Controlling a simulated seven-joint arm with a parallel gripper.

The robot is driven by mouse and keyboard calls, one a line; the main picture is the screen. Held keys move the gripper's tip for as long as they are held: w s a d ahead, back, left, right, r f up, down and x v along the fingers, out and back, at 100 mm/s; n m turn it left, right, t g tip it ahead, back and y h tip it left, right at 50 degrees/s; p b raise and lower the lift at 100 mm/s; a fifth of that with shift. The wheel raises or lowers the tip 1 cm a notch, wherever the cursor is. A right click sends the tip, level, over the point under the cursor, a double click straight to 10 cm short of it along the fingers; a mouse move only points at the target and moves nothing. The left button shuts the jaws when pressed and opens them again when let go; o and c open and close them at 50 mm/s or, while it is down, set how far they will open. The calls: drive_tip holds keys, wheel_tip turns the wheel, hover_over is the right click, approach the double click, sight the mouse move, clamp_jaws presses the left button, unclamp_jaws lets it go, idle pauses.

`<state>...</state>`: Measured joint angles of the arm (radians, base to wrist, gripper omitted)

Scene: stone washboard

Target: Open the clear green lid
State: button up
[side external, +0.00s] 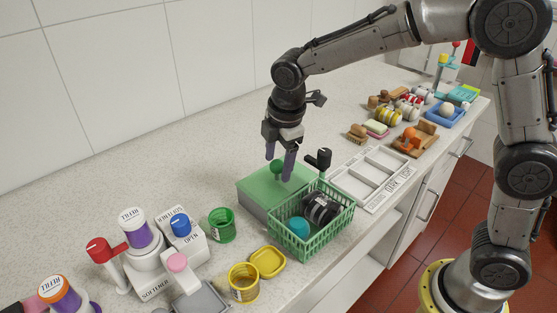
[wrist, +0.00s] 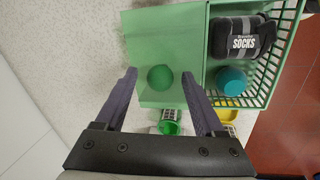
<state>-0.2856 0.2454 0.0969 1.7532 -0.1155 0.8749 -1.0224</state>
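The clear green lid (side external: 256,187) lies flat on a pale box on the counter, with a round green knob (side external: 276,167) on top. In the wrist view the lid (wrist: 150,35) fills the upper middle, and the knob (wrist: 160,77) shows between my fingers. My gripper (side external: 279,169) points down over the lid, with its two purple-grey fingers apart. In the wrist view my gripper (wrist: 159,74) is open, one finger on each side of the knob, with a gap on both sides. Whether the fingertips touch the lid is unclear.
A green basket (side external: 310,235) with dark socks (side external: 320,208) and a teal item (side external: 299,226) stands close beside the box. Green (side external: 221,224) and yellow (side external: 243,282) cups stand in front. A white divided tray (side external: 372,179) is to the right. Counter behind the box is clear.

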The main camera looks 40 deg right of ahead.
sight(285, 187)
drive_tip(key=shift+r, duration=0.1)
wheel_tip(285, 187, up, 13)
drive_tip(key=s, duration=0.2)
drive_tip(key=shift+s+a+r, duration=0.2)
drive_tip(key=shift+s+a, duration=0.05)
drive_tip(key=shift+s, duration=0.1)
drive_tip(key=s+d+r+m+t, duration=0.2)
drive_tip(key=s+d+r+m, duration=0.2)
drive_tip(key=s+d, duration=0.7)
drive_tip(key=s+f+m+t, duration=0.1)
drive_tip(key=s+f+m, duration=1)
drive_tip(key=s, duration=0.1)
drive_tip(key=shift+s+m, duration=0.25)
drive_tip(key=shift+m, duration=0.15)
